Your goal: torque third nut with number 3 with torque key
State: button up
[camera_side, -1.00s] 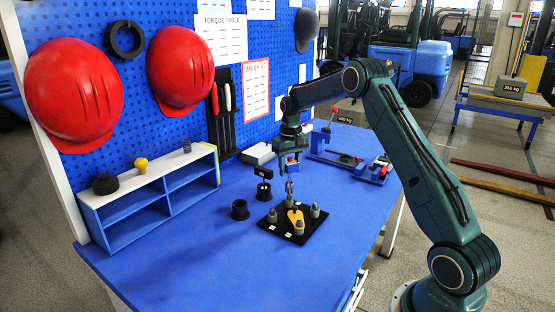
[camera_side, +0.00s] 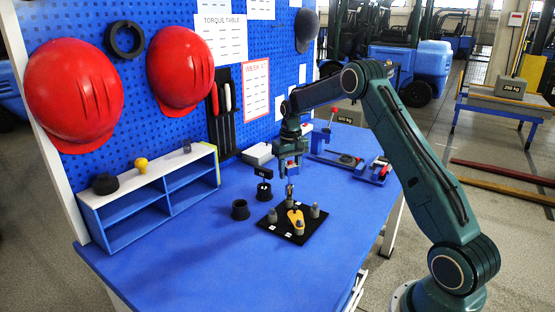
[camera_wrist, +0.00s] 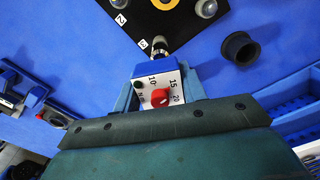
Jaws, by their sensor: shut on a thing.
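My gripper (camera_side: 291,172) is shut on the torque key, upright above the black plate (camera_side: 313,226). In the wrist view the key (camera_wrist: 157,88) has a white dial face marked 10, 15 and 20 and a red knob. Its metal shaft (camera_side: 289,188) points down at the plate's far corner. The number 3 label (camera_wrist: 143,44) lies beside the shaft tip in the wrist view. The tip covers the nut there; I cannot tell whether it is seated. Other grey nuts (camera_side: 315,211) stand on the plate around a yellow part (camera_side: 295,219).
A black cup (camera_side: 240,209) and a black holder (camera_side: 264,190) stand left of the plate. A blue shelf (camera_side: 150,200) is further left. Blue fixtures with red handles (camera_side: 333,150) stand at the back right. The front of the table is clear.

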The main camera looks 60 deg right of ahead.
jog(key=shift+f, duration=0.75)
dwell(1.0)
jog(key=shift+m, duration=0.5)
jog(key=shift+m, duration=3.4)
jog(key=shift+m, duration=1)
jog(key=shift+r, duration=0.25)
jog(key=shift+r, duration=1.75)
